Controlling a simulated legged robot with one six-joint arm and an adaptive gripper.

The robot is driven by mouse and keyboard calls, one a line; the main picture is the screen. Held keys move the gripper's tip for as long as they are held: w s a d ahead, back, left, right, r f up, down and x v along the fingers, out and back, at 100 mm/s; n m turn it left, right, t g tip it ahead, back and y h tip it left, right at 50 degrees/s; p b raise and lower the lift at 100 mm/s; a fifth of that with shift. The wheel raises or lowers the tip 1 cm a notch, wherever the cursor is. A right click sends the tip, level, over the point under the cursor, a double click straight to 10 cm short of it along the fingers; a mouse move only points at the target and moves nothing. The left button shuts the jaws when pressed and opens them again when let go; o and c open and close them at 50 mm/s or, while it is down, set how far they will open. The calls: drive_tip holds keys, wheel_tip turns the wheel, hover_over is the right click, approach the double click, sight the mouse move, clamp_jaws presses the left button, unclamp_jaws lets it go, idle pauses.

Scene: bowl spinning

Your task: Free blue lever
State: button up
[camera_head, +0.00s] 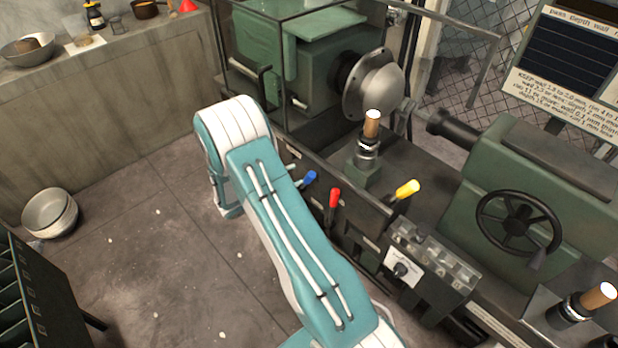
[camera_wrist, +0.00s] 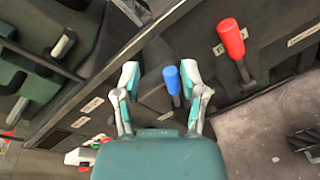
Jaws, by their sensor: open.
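The blue lever (camera_head: 309,179) sticks out of the lathe's front panel, left of the red lever (camera_head: 333,197) and the yellow lever (camera_head: 406,189). In the wrist view the blue lever (camera_wrist: 172,80) stands between the two fingers of my open gripper (camera_wrist: 166,88), with a gap on each side. I cannot tell how deep it sits between them. The red lever (camera_wrist: 231,38) is up and to the right there, outside the fingers.
The green lathe (camera_head: 535,165) carries a metal bowl (camera_head: 375,85), a handwheel (camera_head: 518,222) and a control box (camera_head: 430,260). A counter (camera_head: 110,90) stands at the back left. Stacked bowls (camera_head: 50,213) and a dark rack (camera_head: 45,300) stand left. The floor between is mostly clear.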

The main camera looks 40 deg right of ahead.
wheel_tip(320, 180, down, 7)
drive_tip(key=w+n+t, duration=0.1)
drive_tip(key=n+t, duration=0.1)
drive_tip(key=n, duration=0.1)
drive_tip(key=n+t+h, duration=0.1)
drive_tip(key=n+t, duration=0.1)
drive_tip(key=t, duration=0.1)
approach(307, 180)
drive_tip(key=x, duration=0.9)
drive_tip(key=shift+d, duration=0.25)
drive_tip(key=shift+w+d, duration=0.35)
drive_tip(key=shift+d, duration=0.45)
drive_tip(key=shift+d, duration=0.1)
clamp_jaws()
